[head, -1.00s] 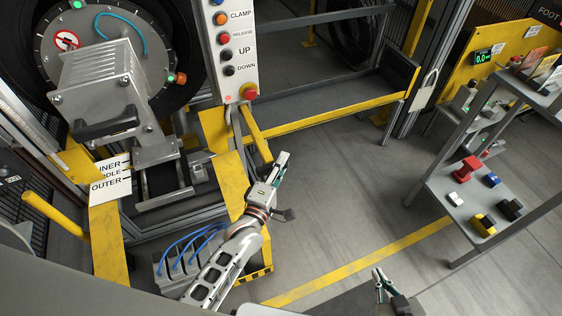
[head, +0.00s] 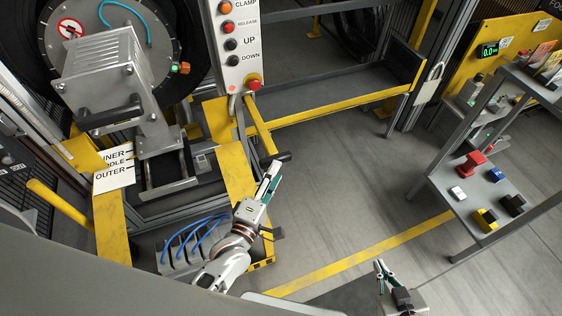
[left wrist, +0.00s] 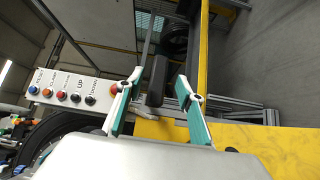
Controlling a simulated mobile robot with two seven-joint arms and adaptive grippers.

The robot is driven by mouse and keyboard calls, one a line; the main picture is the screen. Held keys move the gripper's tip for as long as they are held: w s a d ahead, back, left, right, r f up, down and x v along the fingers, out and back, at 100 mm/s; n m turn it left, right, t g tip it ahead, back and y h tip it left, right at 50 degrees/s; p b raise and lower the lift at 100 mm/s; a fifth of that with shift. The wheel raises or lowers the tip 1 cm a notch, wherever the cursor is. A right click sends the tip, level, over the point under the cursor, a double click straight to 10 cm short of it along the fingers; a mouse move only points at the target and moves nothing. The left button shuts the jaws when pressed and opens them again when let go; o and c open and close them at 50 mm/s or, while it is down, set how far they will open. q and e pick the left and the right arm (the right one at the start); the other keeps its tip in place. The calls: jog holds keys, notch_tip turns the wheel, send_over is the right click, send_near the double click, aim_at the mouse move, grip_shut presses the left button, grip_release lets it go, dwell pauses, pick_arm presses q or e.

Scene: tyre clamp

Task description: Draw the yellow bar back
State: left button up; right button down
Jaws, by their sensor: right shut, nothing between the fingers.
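A yellow bar (head: 260,131) slants down from below the button panel and ends in a black grip (head: 283,157). My left gripper (head: 270,176) is just below the grip in the head view. In the left wrist view, my left gripper (left wrist: 158,106) is open, with its two green-padded fingers apart. The black grip (left wrist: 157,82) shows between and beyond the fingertips; I cannot tell whether it lies inside the jaws. My right gripper (head: 382,274) is shut and empty at the lower edge of the head view, far from the bar.
The button panel (head: 233,45) with a red stop button (head: 254,84) stands above the bar. A yellow frame plate (head: 237,175) lies left of my left gripper. A shelf (head: 470,193) with small blocks stands at the right. The floor (head: 340,185) between is clear.

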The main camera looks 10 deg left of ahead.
pick_arm(q)
jog(key=shift+s+a, duration=0.2)
jog(key=shift+s, duration=0.8)
jog(key=shift+s+a, duration=0.15)
jog(key=shift+s, duration=0.85)
jog(key=s+a+f+m+g+p, duration=0.1)
jog(key=s+a+f+m+g, duration=0.2)
jog(key=s+m, duration=0.3)
jog(key=s+a+f+m+g+p, duration=0.1)
jog(key=s+a+f+m+g, duration=0.3)
jog(key=m, duration=1)
jog(key=s+f, duration=0.1)
jog(key=s, duration=0.2)
jog(key=shift+s+y, duration=0.2)
jog(key=shift+y, duration=0.2)
pick_arm(e)
jog(key=shift+s+a+r, duration=0.2)
jog(key=shift+s+r, duration=0.1)
jog(key=shift+r, duration=0.25)
jog(key=shift+w+r, duration=0.15)
jog(key=shift+r, duration=0.1)
jog(key=shift+f, duration=0.2)
